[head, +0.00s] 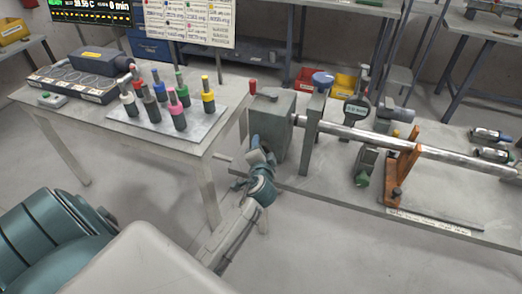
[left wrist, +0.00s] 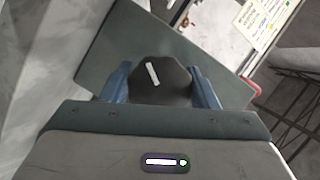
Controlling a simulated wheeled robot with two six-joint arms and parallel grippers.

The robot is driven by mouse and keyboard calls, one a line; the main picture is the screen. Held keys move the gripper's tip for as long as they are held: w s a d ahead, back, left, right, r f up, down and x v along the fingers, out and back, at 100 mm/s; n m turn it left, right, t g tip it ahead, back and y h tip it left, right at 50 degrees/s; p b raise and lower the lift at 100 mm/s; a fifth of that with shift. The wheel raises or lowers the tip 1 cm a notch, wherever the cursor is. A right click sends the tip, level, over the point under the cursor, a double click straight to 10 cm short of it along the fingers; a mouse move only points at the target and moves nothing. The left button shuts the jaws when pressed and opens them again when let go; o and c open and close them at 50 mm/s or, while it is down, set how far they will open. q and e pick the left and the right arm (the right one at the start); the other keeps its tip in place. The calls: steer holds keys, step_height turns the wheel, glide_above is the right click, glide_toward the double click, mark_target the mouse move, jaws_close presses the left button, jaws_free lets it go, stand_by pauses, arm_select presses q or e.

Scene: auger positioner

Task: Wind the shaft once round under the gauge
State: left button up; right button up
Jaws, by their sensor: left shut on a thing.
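The long grey shaft (head: 450,155) runs from the grey headstock block (head: 272,125) to the right along the bench. My left gripper (head: 257,152) is at the near left end of the headstock. In the left wrist view its blue fingers (left wrist: 162,92) are shut on a dark, many-sided knob (left wrist: 160,78) with a white mark on its face. The mark is tilted. The headstock's grey-green face (left wrist: 118,45) lies behind the knob. The head view hides most of the knob. My right gripper is not in view.
An orange bracket (head: 400,165) stands at the shaft on the bench (head: 450,205). A table (head: 70,112) at left holds a plate of several coloured-top bottles (head: 180,115). Floor is clear between them.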

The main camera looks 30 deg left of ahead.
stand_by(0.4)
arm_select(q)
steer(key=o, duration=1)
steer(key=shift+c, duration=0.2)
steer(key=b+v, duration=0.2)
steer(key=v, duration=0.8)
steer(key=shift+s+d, duration=0.25)
steer(key=shift+s, duration=0.05)
